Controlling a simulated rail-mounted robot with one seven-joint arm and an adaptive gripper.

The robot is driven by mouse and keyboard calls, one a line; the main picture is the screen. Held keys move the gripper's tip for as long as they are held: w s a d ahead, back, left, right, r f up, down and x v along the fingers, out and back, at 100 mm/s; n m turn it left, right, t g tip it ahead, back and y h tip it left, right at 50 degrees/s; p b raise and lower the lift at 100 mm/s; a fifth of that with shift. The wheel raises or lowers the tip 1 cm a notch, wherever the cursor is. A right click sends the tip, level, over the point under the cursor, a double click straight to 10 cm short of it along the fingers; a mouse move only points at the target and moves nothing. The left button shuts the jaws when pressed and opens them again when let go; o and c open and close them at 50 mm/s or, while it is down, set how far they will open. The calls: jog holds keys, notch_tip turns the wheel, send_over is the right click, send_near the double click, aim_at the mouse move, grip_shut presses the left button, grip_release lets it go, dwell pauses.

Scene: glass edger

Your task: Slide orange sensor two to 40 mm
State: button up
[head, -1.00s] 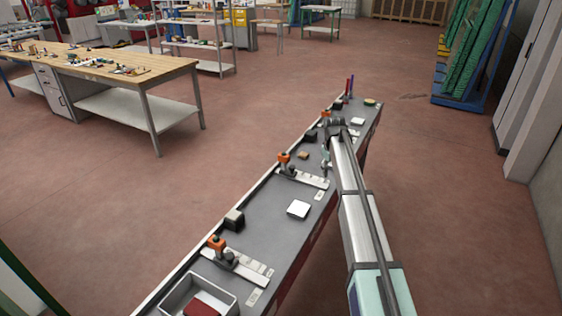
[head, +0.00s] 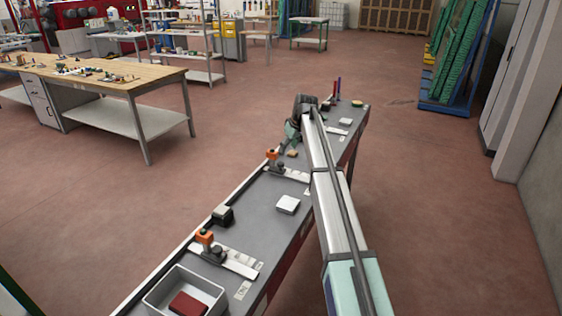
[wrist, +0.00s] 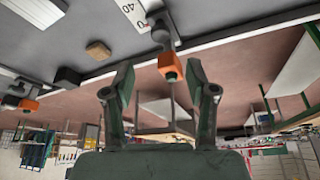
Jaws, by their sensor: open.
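Several orange-topped sensors stand on scales along the narrow grey bench. The middle one, which I take as sensor two (head: 272,154), stands at the left end of its white scale (head: 291,174). In the wrist view the same orange sensor (wrist: 170,66) appears ahead, between the fingertips in the picture and apart from them. Its scale (wrist: 130,12) shows a 40 and a 0, with the sensor base near the 0 end. My gripper (wrist: 160,78) is open and empty; in the head view it is beyond the middle sensor. Another orange sensor (wrist: 28,105) shows at the wrist view's left.
A near orange sensor (head: 204,237), a dark block (head: 222,214), a white block (head: 288,204) and a grey bin (head: 156,291) with a red item share the bench. A small wooden block (wrist: 98,50) lies near the middle sensor. My arm hides part of the bench.

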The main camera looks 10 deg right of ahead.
aim_at(281, 163)
jog(key=p+x, duration=0.2)
jog(key=x, duration=0.8)
jog(key=shift+f, duration=0.2)
grip_shut()
